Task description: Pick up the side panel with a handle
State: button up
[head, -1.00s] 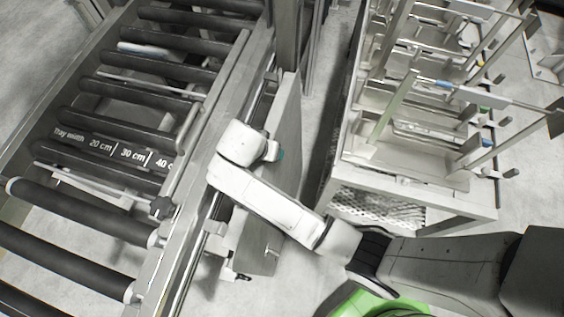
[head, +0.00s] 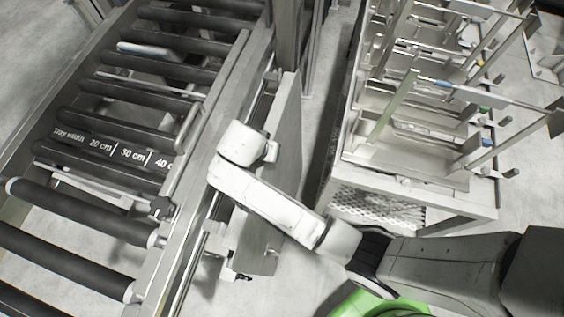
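The side panel (head: 286,112) is a tall, narrow grey sheet standing along the right side of the roller conveyor. My white arm crosses its middle, so it shows only above and below the arm. A small knob-like fitting shows on its lower part. I cannot make out the handle; it may be hidden behind my arm. My arm's white wrist (head: 243,143) is over the panel's left edge and the conveyor frame.
The roller conveyor (head: 118,150), with tray-width markings, fills the left. A metal rack (head: 415,212) with several bars and fixtures stands to the right. A narrow strip of floor (head: 316,150) lies between the panel and the rack. A post (head: 288,35) rises behind the panel.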

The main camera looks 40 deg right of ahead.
grip_shut()
jog(key=shift+w+r, duration=0.1)
jog(key=shift+r, duration=0.05)
jog(key=s+a+r, duration=0.2)
jog(key=s+r, duration=0.2)
jog(key=s, duration=0.2)
jog(key=s+a+r+b, duration=0.1)
jog(key=s+a+r, duration=0.2)
jog(key=s, duration=0.4)
jog(key=shift+a+r, duration=0.15)
jog(key=shift+r, duration=0.4)
jog(key=shift+s+d+r+p, duration=0.25)
jog(key=shift+s+p, duration=0.1)
jog(key=shift+p, duration=0.15)
jog(key=shift+w+f, duration=0.1)
